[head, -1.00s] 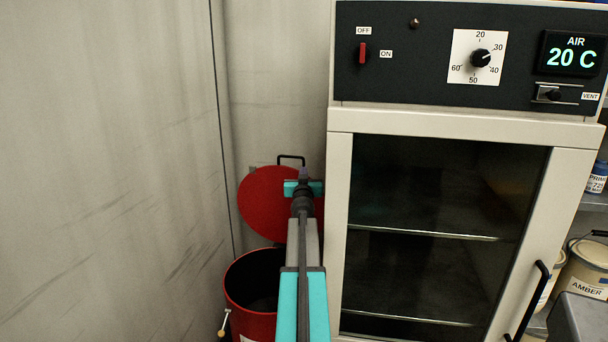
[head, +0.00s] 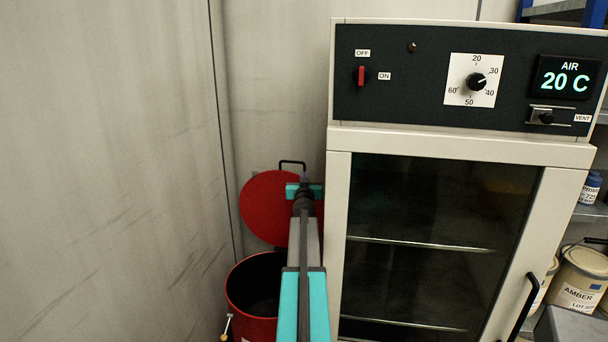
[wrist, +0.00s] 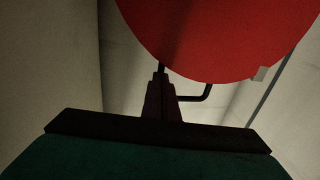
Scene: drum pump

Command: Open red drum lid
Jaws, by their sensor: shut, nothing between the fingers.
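The red drum (head: 240,308) stands on the floor in the corner, left of the oven, with its dark inside showing. Its red lid (head: 266,205) is raised upright behind the opening, with a black handle (head: 292,163) at the top. My gripper (head: 304,178) is in front of the lid's right part and hides some of it. In the wrist view the lid (wrist: 220,35) fills the top, and its handle (wrist: 206,94) shows beside my gripper's fingers (wrist: 160,80). The fingers are shut with nothing between them. Whether they touch the lid or handle is unclear.
An oven (head: 465,145) with a glass door stands close to the right of the drum and my arm. Grey walls (head: 110,150) close off the left and back. A shelf with paint cans (head: 577,280) is at the far right.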

